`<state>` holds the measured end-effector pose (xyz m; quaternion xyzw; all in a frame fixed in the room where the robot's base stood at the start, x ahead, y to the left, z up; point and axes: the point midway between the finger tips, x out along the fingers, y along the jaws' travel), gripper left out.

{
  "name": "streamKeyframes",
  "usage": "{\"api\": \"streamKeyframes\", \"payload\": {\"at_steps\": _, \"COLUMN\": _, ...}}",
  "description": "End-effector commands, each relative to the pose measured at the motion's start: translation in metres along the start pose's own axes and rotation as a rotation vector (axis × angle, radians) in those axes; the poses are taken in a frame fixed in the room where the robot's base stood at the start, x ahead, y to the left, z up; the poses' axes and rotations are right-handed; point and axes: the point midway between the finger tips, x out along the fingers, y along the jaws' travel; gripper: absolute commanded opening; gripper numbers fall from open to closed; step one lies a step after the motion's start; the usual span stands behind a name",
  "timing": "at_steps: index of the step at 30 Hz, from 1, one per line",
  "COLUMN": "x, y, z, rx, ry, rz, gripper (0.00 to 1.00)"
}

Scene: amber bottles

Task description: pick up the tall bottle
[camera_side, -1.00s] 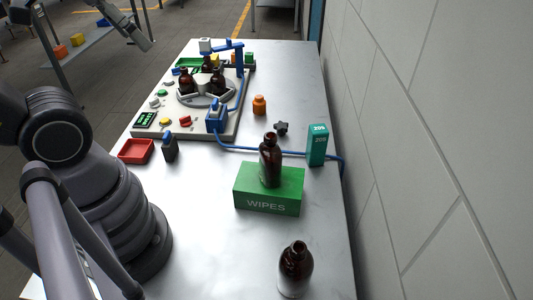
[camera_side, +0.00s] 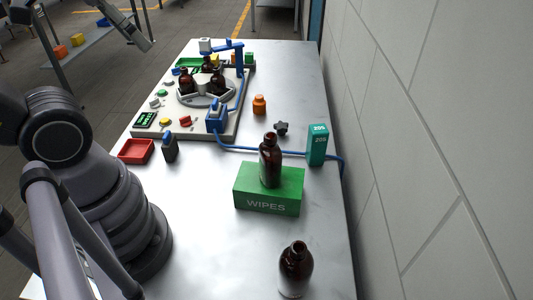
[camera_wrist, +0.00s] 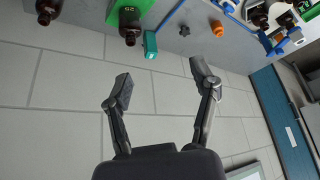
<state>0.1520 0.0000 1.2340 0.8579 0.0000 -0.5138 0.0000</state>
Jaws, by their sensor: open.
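A slim amber bottle (camera_side: 270,160) stands upright on a green WIPES box (camera_side: 268,190) in the side view. A wider amber bottle (camera_side: 295,270) stands on the table at the front right. I cannot tell for sure which is the tall one. In the wrist view, the bottle on the box (camera_wrist: 130,24) and the other bottle (camera_wrist: 47,10) show at the top, beyond my fingertips. My gripper (camera_wrist: 161,85) is open and empty, facing the wall, apart from both bottles. It is out of the side view.
A teal box (camera_side: 317,145), a dark knob (camera_side: 281,128) and an orange bottle (camera_side: 259,105) stand behind the WIPES box. A blue hose crosses the table. A machine with several amber bottles is at the back. A wall (camera_side: 430,130) runs along the right. A red tray (camera_side: 136,151) lies left.

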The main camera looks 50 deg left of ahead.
Motion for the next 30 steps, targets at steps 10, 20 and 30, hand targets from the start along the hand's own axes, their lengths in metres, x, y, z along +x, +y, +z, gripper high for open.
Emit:
{"api": "streamKeyframes", "payload": {"at_steps": 10, "x": 0.029, "y": 0.022, "z": -0.002, "rx": -0.088, "ry": -0.200, "rz": 0.107, "gripper": 0.60}}
{"api": "streamKeyframes", "payload": {"at_steps": 20, "x": 0.109, "y": 0.095, "z": -0.002, "rx": -0.474, "ry": -0.777, "rz": 0.376, "gripper": 0.60}}
{"api": "streamKeyframes", "payload": {"at_steps": 30, "x": 0.209, "y": 0.154, "z": 0.007, "rx": -1.026, "ry": -1.253, "rz": 0.496, "gripper": 0.60}}
